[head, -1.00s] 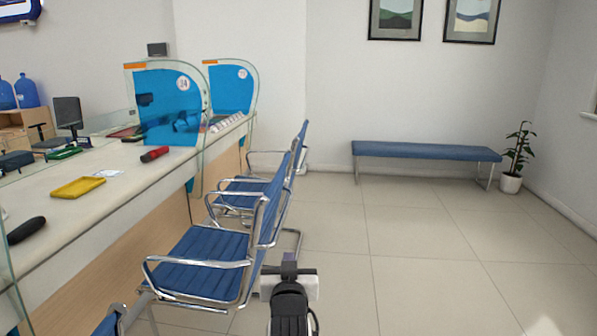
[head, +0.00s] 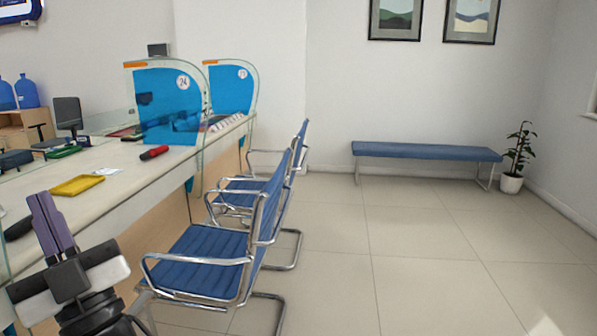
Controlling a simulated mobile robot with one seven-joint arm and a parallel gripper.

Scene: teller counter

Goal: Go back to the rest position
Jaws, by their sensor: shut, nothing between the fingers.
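My gripper (head: 43,203) is at the lower left of the head view. Its purple-grey fingers are together, pointing up, with nothing between them. In the picture it overlaps the near part of the teller counter (head: 130,178) and hides part of its front and of a dark object (head: 18,229) at the near end. I cannot tell how far the fingers are from the counter.
Blue chairs (head: 205,262) with chrome frames stand along the counter, right of my gripper. A yellow tray (head: 77,185) and a red and black object (head: 154,153) lie on the counter. Blue dividers (head: 168,103) stand farther along. The tiled floor (head: 430,275) at right is clear.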

